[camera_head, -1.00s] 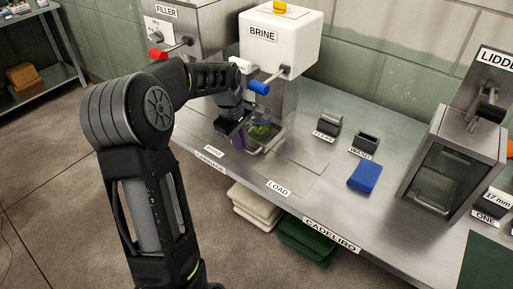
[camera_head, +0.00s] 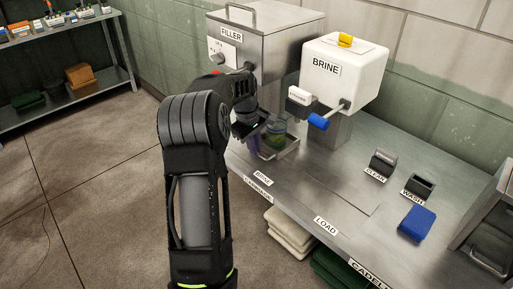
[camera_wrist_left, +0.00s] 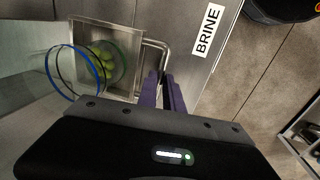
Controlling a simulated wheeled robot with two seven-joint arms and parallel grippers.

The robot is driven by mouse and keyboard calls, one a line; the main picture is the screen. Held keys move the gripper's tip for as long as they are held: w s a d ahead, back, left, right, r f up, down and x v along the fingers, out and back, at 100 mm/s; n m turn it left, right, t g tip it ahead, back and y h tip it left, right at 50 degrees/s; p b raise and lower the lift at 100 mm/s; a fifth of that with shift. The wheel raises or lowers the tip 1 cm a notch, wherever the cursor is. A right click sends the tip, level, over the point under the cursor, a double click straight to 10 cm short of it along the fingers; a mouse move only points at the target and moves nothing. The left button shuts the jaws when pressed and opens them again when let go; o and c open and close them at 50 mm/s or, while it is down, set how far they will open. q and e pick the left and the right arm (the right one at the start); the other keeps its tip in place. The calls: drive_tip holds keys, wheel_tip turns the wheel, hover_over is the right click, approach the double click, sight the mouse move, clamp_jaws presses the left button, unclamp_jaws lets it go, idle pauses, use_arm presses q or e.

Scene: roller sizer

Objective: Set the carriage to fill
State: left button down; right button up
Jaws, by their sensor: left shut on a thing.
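The carriage is a shallow metal tray (camera_head: 291,148) on the steel counter, holding a clear jar (camera_head: 273,136) with green contents. In the left wrist view the tray (camera_wrist_left: 128,88) has a bent metal bar handle (camera_wrist_left: 164,50) on one side, and the jar (camera_wrist_left: 88,70) stands in it with blue and green rims. My left gripper (camera_wrist_left: 161,92) has its purple fingers shut on that handle. In the head view my left gripper (camera_head: 243,128) is at the tray's left side, partly hidden by my arm. My right gripper is not in view.
The steel FILLER box (camera_head: 262,45) stands behind my arm, with the white BRINE box (camera_head: 343,72) and its blue-tipped lever (camera_head: 320,121) to the right. BRINE (camera_head: 264,178) and LOAD (camera_head: 326,226) labels mark the counter's front edge.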

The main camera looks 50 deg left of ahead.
use_arm(q)
drive_tip(key=c, duration=1.5)
unclamp_jaws()
drive_tip(key=r, duration=0.2)
drive_tip(key=s+r, duration=0.1)
drive_tip(key=r, duration=0.2)
drive_tip(key=r+b, duration=0.1)
drive_tip(key=r, duration=0.1)
drive_tip(key=shift+s+r, duration=0.25)
drive_tip(key=shift+r, duration=0.1)
drive_tip(key=shift+c, duration=0.4)
